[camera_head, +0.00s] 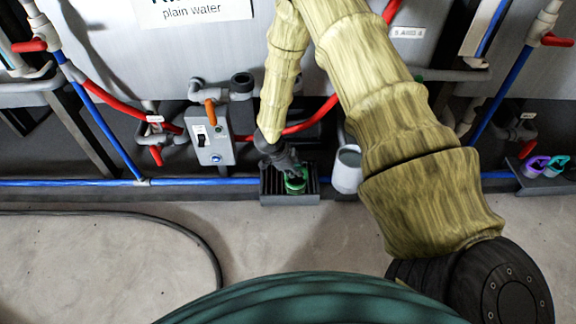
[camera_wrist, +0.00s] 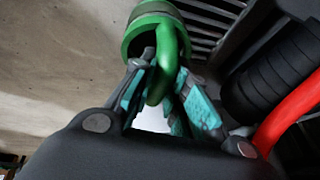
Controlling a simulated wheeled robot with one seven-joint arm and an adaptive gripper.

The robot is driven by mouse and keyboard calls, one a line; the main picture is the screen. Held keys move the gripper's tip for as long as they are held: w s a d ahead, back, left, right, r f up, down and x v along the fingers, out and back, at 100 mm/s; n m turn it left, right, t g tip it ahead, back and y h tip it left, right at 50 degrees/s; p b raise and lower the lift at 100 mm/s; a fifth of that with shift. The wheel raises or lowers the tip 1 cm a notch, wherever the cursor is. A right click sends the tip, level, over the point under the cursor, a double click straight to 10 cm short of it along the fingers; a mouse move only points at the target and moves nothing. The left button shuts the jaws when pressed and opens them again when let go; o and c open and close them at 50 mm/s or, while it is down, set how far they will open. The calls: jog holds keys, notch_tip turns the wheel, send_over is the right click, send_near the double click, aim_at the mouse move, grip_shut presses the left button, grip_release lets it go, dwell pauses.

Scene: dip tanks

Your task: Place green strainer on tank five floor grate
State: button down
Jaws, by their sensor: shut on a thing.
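The green strainer (camera_head: 296,183) is at the dark floor grate (camera_head: 290,199) below the tank, in the middle of the head view. My gripper (camera_head: 284,166) reaches down to it from above and is shut on its handle. In the wrist view the strainer (camera_wrist: 152,32) shows as a green cup with a looped handle, and the handle lies between the teal pads of my gripper (camera_wrist: 165,98). The grate's slats (camera_wrist: 205,25) show right behind the strainer. I cannot tell whether the strainer touches the grate.
A white bucket (camera_head: 347,170) stands just right of the grate. A grey switch box (camera_head: 211,135) with an orange handle is at the left. A red hose (camera_head: 310,122) and a blue pipe (camera_head: 110,183) run near the grate. Purple and teal strainers (camera_head: 545,167) sit far right. The front floor has a black hose (camera_head: 185,229).

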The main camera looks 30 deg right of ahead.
jog(key=w+d+f+b, duration=0.2)
jog(key=w+f+b, duration=0.2)
jog(key=w, duration=0.3)
jog(key=shift+b, duration=0.3)
jog(key=shift+f, duration=0.1)
jog(key=c, duration=1.4)
grip_release()
jog(key=shift+w, duration=0.1)
